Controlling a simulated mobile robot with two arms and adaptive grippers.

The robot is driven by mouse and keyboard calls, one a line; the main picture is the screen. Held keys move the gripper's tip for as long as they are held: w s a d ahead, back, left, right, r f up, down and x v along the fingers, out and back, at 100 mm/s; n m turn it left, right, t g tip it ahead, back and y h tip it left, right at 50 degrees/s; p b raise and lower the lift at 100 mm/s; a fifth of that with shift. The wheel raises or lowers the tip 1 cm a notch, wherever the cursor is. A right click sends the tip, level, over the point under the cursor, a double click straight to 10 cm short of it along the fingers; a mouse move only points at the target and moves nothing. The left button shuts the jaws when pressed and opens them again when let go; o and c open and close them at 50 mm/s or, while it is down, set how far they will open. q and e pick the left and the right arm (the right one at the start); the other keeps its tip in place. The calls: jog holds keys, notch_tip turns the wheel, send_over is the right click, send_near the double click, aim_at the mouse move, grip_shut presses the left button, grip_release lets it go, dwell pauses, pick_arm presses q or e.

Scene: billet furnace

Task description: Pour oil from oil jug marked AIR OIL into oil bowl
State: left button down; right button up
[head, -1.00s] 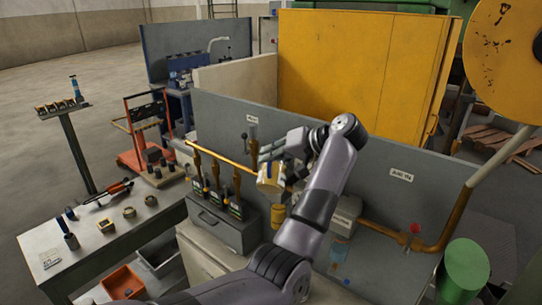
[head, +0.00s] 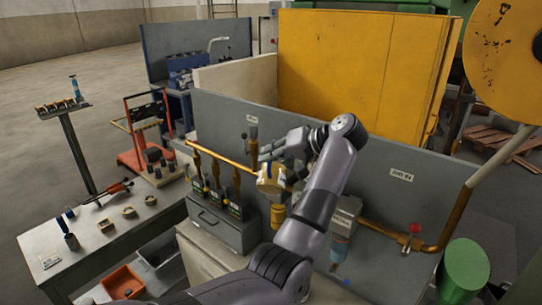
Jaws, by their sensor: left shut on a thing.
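My left gripper (head: 284,160) is shut on a small yellow jug (head: 270,181) with a pale patch on its side, in the middle of the head view. The jug looks tilted, and the fingers partly hide it. Any AIR OIL marking is too small to read. A yellow cylindrical part (head: 278,214) shows just below the jug; I cannot tell whether they touch. A clear bluish bowl (head: 341,249) hangs under a grey block on the air line, right of my left forearm and partly hidden. I cannot tell which of these is the oil bowl. My right gripper is out of view.
A grey panel (head: 330,148) stands behind the jug, with a brass pipe (head: 445,246) and red-handled valve (head: 415,229). A grey table (head: 100,247) with small parts is at the left. A green cylinder (head: 465,268) is at lower right.

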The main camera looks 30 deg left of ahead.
pick_arm(q)
jog(key=shift+r, duration=0.1)
jog(key=shift+w+r, duration=0.25)
jog(key=shift+r, duration=0.05)
jog(key=shift+a+r, duration=0.1)
jog(key=shift+a, duration=0.05)
dwell(1.3)
jog(key=shift+s+d+f+b, duration=0.15)
jog(key=shift+s+f+b, duration=0.05)
jog(key=shift+f+b, duration=0.25)
jog(key=shift+s+d+f+b, duration=0.1)
jog(key=shift+s+f+b, duration=0.1)
jog(key=shift+f+b, duration=0.2)
jog(key=shift+s+f+n+t, duration=0.2)
jog(key=shift+s+n+t, duration=0.05)
jog(key=shift+n+t, duration=0.15)
jog(key=shift+y, duration=0.3)
